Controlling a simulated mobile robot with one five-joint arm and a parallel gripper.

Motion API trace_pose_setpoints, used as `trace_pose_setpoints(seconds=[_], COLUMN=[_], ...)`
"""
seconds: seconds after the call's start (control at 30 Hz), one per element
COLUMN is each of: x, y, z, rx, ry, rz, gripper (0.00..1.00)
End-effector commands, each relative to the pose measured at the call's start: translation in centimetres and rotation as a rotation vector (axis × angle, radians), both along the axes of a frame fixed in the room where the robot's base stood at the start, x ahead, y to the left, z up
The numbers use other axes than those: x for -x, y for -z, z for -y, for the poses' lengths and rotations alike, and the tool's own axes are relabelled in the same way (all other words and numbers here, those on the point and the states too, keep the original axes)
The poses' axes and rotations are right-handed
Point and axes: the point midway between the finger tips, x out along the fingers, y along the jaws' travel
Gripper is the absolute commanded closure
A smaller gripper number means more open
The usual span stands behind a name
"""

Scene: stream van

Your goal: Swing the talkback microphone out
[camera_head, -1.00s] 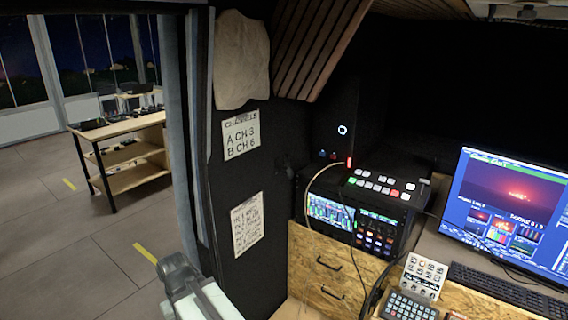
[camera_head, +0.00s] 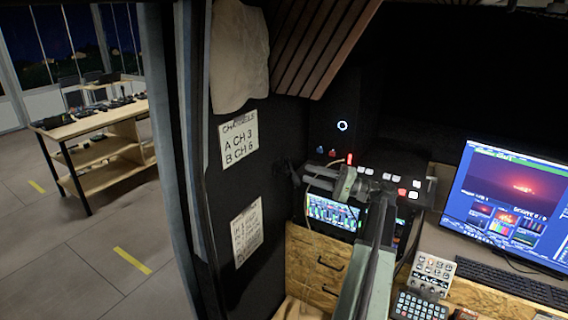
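A small dark fitting (camera_head: 279,168) shows on the black wall panel, right of the paper notes. It may be the talkback microphone, but it is too dark and small to tell. My arm reaches up from the bottom, right of the middle, and its end bends left in front of the equipment rack. My gripper (camera_head: 294,173) is dark against the dark wall, close to that fitting. I cannot tell whether they touch or whether the fingers are open or shut.
A switcher with lit buttons (camera_head: 402,192) and a rack unit with a small screen (camera_head: 333,213) stand behind my arm. Wooden drawers (camera_head: 314,262) are below. A monitor (camera_head: 508,207) and keyboard (camera_head: 512,287) are at right. A doorway opens at left onto a table (camera_head: 100,122).

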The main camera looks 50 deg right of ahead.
Motion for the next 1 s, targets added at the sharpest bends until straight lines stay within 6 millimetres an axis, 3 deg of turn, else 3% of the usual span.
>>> trace_pose_setpoints(seconds=[0.2,0.6,0.97,1.0], x=[0.3,-5.1,-6.0,-6.0], y=[-0.6,-2.0,-2.1,-2.1], z=[0.4,-3.1,-3.6,-3.6], rx=[-0.007,-0.006,-0.006,-0.006], ry=[0.008,0.006,0.007,0.007], rz=[0.018,0.016,0.016,0.016], gripper=[0.72,0.72,0.72,0.77])
